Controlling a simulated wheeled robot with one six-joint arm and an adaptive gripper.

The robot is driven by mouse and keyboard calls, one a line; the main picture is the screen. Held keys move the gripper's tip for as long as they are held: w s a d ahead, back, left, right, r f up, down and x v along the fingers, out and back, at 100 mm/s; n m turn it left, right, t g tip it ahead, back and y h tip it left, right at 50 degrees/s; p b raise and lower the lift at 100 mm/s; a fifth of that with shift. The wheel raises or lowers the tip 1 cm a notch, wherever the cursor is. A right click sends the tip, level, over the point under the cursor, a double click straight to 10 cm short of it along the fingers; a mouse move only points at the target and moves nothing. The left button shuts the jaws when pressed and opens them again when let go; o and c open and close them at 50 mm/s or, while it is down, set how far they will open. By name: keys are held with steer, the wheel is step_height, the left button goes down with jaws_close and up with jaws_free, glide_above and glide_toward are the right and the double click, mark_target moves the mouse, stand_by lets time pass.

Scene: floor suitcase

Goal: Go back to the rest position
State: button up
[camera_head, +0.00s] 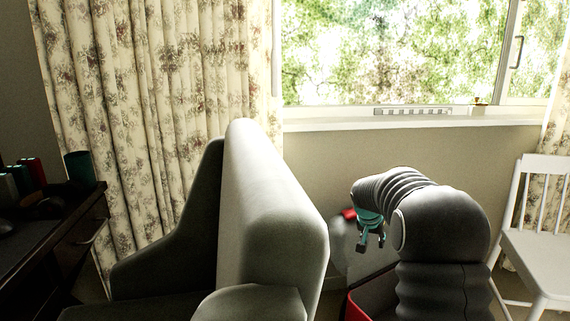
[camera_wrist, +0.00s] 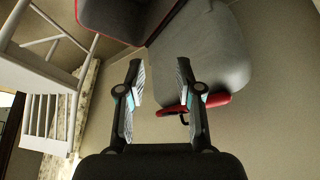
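My gripper (camera_head: 372,243) hangs at the end of my arm, right of centre in the head view. In the wrist view my gripper (camera_wrist: 159,72) has its two fingers apart with nothing between them. A grey suitcase with red trim (camera_wrist: 205,48) stands open beyond the fingers. Its dark other half (camera_wrist: 112,18) is at the top of the wrist view. A red edge with a dark handle (camera_wrist: 207,100) lies beside the right finger, and I cannot tell whether they touch. In the head view the suitcase (camera_head: 343,250) is partly hidden behind my arm and the armchair.
A pale armchair (camera_head: 262,205) fills the middle of the head view, close to the suitcase. A white chair (camera_head: 540,250) stands at the right and also shows in the wrist view (camera_wrist: 45,85). A dark desk (camera_head: 60,235) is at the left. A window sill (camera_head: 400,122) runs behind.

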steer(key=s+a+r+n+y, duration=0.1)
steer(key=s+a+r+n, duration=0.1)
steer(key=s, duration=1.2)
steer(key=s+a+r+n+y, duration=0.1)
steer(key=s+a+r, duration=0.3)
steer(key=s, duration=1.1)
steer(key=s+a+r+n+t+y, duration=0.1)
steer(key=s+a, duration=0.4)
steer(key=s, duration=1)
step_height(320, 180, up, 2)
steer(key=shift+r+n+y, duration=0.1)
steer(key=shift+n+y, duration=0.2)
steer(key=shift+n, duration=0.5)
steer(key=shift+a, duration=0.1)
